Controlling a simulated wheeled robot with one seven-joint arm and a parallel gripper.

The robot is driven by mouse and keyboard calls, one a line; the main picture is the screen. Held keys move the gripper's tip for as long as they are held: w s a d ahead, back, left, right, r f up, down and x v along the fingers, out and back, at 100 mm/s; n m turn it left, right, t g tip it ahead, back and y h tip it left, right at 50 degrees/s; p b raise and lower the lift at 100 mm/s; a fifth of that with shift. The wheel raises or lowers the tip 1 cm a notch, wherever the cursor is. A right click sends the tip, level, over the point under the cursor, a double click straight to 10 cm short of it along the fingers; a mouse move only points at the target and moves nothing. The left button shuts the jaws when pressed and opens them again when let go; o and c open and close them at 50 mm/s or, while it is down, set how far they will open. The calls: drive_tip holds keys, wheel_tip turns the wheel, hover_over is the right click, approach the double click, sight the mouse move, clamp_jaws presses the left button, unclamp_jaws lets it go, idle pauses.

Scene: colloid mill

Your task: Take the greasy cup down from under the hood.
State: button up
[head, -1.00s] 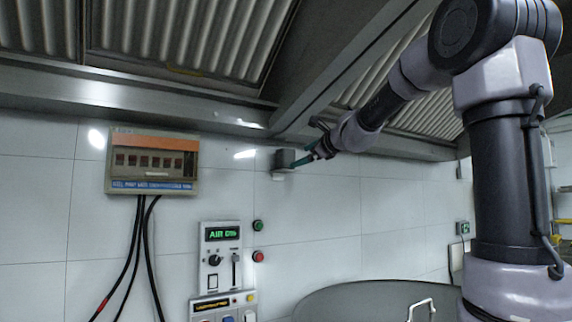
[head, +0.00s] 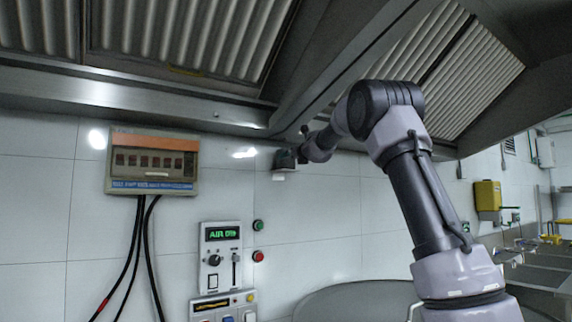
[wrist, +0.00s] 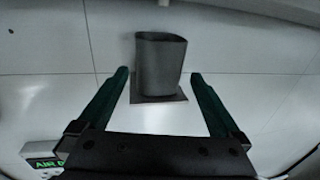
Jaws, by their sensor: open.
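The greasy cup (wrist: 160,58) is a dark grey, slightly flared cup standing upright on a small flat plate (wrist: 160,98) on the wall. In the head view the cup (head: 283,158) sits just below the hood's front beam, on its small pale ledge (head: 283,173). My gripper (wrist: 160,75) is open, with its two green fingers pointing at the cup. In the wrist view the cup shows between the fingertips, with a gap on each side. I cannot tell how deep it is between them. In the head view my gripper (head: 301,157) is close to the cup's right side.
The steel hood (head: 250,122) hangs directly above. A breaker box (head: 152,163) with cables is on the tiled wall to the left. A control panel (head: 221,256) and two buttons are below. A large round vessel (head: 345,301) stands lower right.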

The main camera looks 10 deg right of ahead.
sight(288, 168)
drive_tip(key=shift+w+a+r, duration=0.1)
drive_tip(key=shift+w+a, duration=0.1)
drive_tip(key=shift+w, duration=0.6)
drive_tip(key=shift+w+a+r, duration=0.1)
drive_tip(key=shift+w+a, duration=0.05)
drive_tip(key=shift+w, duration=0.6)
drive_tip(key=shift+w+a+r, duration=0.1)
drive_tip(key=shift+w+a, duration=0.1)
drive_tip(key=shift+w, duration=0.6)
drive_tip(key=c, duration=1.2)
